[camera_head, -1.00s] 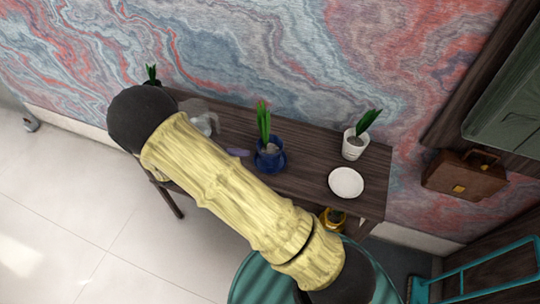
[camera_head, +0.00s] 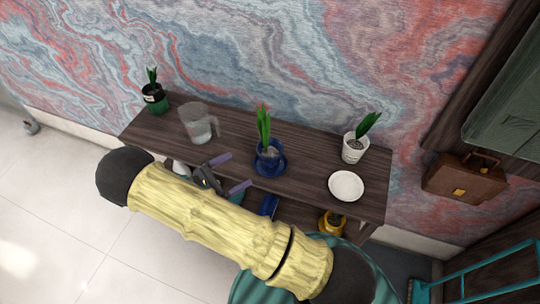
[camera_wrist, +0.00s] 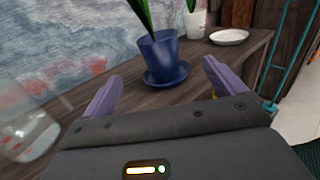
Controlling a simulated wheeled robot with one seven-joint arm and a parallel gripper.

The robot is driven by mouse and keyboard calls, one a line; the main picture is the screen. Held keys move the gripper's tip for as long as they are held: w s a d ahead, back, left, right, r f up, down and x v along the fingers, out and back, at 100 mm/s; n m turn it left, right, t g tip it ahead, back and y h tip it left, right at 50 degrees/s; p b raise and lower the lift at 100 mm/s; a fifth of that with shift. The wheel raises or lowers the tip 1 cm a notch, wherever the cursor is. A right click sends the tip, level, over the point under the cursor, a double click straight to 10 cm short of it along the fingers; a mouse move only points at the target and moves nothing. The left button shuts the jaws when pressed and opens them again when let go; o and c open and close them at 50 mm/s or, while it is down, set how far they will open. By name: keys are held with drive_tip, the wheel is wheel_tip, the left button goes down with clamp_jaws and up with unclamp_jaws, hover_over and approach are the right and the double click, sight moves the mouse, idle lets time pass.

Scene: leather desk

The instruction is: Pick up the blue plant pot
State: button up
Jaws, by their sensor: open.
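The blue plant pot (camera_head: 270,160) stands upright on the dark wooden desk (camera_head: 309,163), on a blue saucer, with a green plant in it. In the wrist view the blue pot (camera_wrist: 159,52) stands on its saucer (camera_wrist: 166,77) beyond and between my two purple fingers. My gripper (camera_head: 229,173) is open and empty at the desk's front edge, to the left of and in front of the pot. In the wrist view my gripper's fingers (camera_wrist: 158,84) are spread wide, with the pot not between the tips but past them.
A glass pitcher (camera_head: 198,124) stands left of the pot, close to my gripper's left side in the wrist view. A green pot (camera_head: 155,100) is at the far left. A white pot (camera_head: 353,149) and white plate (camera_head: 346,186) are at right. A yellow pot (camera_head: 331,224) is below the desktop.

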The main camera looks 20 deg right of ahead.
sight(266, 152)
drive_tip(key=p+x, duration=0.1)
drive_tip(key=x, duration=0.7)
drive_tip(key=shift+w+d+p, duration=0.1)
drive_tip(key=shift+d+p, duration=0.1)
drive_tip(key=shift+p, duration=0.15)
drive_tip(key=x, duration=0.1)
drive_tip(key=p+x, duration=0.1)
drive_tip(key=x, duration=0.1)
drive_tip(key=p+x, duration=0.1)
drive_tip(key=shift+w+d+r, duration=0.25)
drive_tip(key=shift+w+d, duration=0.05)
drive_tip(key=shift+d, duration=0.05)
drive_tip(key=shift+d+f, duration=0.1)
drive_tip(key=shift+d, duration=0.05)
drive_tip(key=c, duration=1.4)
drive_tip(key=shift+r+b, duration=0.55)
drive_tip(key=shift+r, duration=4.5)
drive_tip(key=shift+c, duration=0.2)
